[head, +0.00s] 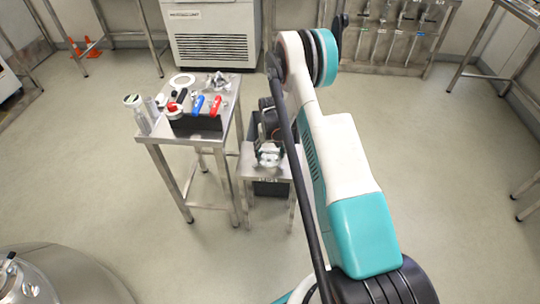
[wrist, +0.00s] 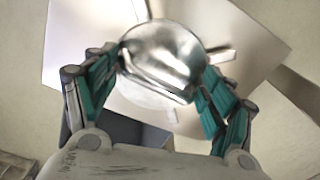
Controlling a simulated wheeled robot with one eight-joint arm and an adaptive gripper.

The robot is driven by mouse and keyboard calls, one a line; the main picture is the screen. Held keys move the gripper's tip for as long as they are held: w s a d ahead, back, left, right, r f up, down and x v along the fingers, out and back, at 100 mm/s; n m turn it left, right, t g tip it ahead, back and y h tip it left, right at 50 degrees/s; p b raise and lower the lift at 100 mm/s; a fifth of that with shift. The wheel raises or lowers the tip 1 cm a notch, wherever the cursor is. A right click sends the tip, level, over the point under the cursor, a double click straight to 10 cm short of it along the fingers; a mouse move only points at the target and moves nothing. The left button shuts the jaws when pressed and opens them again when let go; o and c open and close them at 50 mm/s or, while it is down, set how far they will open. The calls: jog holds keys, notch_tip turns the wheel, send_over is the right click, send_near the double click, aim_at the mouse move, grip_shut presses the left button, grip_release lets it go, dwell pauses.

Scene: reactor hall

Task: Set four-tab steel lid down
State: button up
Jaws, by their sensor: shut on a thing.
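The four-tab steel lid (wrist: 162,55) is a shiny domed disc between my fingers in the wrist view, with tabs jutting out at its rim. My gripper (wrist: 158,78) is shut on it, with one teal-padded finger on each side. In the head view my gripper (head: 269,150) is at the low steel stand (head: 252,172), and the lid shows as a small bright shape (head: 270,159) under it. I cannot tell whether the lid touches the stand's top. The bright metal top (wrist: 255,30) lies behind the lid in the wrist view.
A taller steel table (head: 160,137) stands left of the low stand, holding tools, jars, a white ring (head: 182,80) and a dark tray (head: 196,122). A steel vessel (head: 65,278) is at lower left. A white cabinet (head: 212,35) stands behind. Open floor lies left and right.

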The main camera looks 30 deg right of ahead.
jog(key=shift+f, duration=0.1)
jog(key=shift+c, duration=0.7)
jog(key=o, duration=1.7)
jog(key=shift+f, duration=0.1)
